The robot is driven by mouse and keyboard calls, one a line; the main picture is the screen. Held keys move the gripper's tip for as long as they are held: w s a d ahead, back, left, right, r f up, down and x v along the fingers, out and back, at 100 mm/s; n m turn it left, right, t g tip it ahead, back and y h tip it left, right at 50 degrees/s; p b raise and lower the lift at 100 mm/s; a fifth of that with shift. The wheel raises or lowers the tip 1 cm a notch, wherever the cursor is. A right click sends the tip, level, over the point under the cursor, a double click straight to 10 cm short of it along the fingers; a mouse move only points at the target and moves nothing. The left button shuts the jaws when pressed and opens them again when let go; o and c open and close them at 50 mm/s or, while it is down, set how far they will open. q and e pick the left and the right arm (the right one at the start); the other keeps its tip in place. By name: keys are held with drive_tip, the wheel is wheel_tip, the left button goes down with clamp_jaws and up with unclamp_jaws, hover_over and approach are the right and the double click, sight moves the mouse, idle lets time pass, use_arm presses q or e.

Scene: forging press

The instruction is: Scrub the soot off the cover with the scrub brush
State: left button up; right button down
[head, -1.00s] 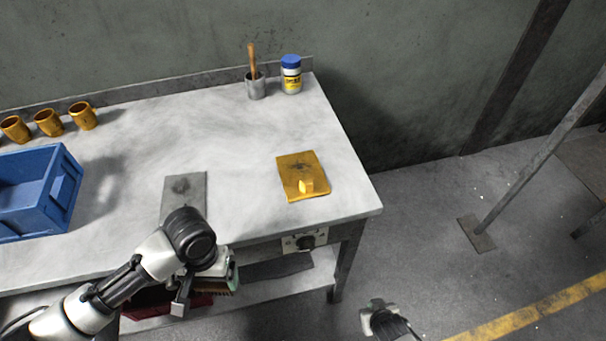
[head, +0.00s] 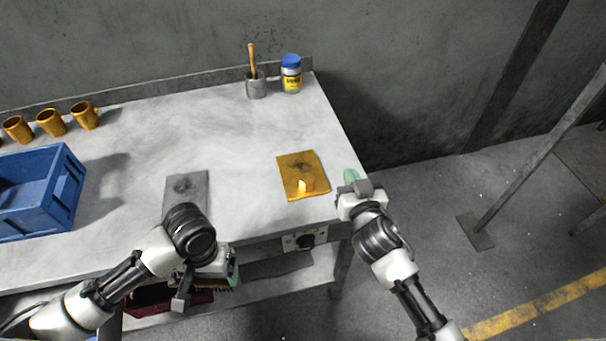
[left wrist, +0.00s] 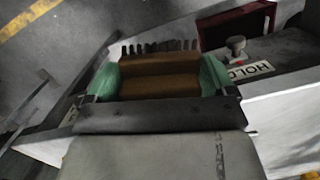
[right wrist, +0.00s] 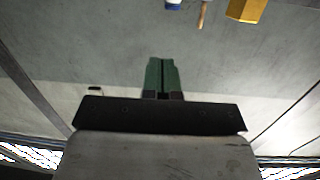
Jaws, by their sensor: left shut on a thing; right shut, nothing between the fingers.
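My left gripper (head: 231,270) is at the table's front edge, left of the cover. It is shut on the scrub brush (left wrist: 160,75), a brown block with dark bristles, between green fingers. In the head view the brush (head: 220,284) is mostly hidden by the gripper and arm. My right gripper (head: 350,176) is just right of the cover by the table's right edge. Its green fingers (right wrist: 162,76) are closed and empty.
A grey plate (head: 186,187) with a dark spot lies left of the cover. A blue crate (head: 62,200) and several orange-brown mugs (head: 84,115) stand at left. A grey cup with a wooden-handled tool (head: 256,88) and a blue-lidded jar (head: 291,77) stand at the back. The table's middle is clear.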

drive_tip(key=w+a+r+n+g+y, duration=0.2)
drive_tip(key=a+r+n+g+y, duration=0.2)
drive_tip(key=a+n+y, duration=0.3)
drive_tip(key=w+a+r+n+g+y, duration=0.1)
drive_tip(key=a+r+n+g+y, duration=0.45)
drive_tip(key=a, duration=0.25)
use_arm(q)
drive_tip(key=shift+w, duration=0.1)
drive_tip(key=shift+f, duration=0.2)
use_arm(e)
drive_tip(key=g+h, duration=0.6)
drive_tip(key=h, duration=0.4)
hover_over(321, 173)
wheel_tip(321, 173, down, 6)
use_arm(q)
wheel_tip(321, 173, down, 5)
drive_tip(key=b, duration=0.5)
drive_tip(key=shift+r, duration=0.1)
use_arm(e)
drive_tip(key=shift+n+t, duration=0.35)
drive_tip(key=shift+n, duration=0.1)
wheel_tip(321, 173, down, 4)
drive_tip(key=shift+f, duration=0.2)
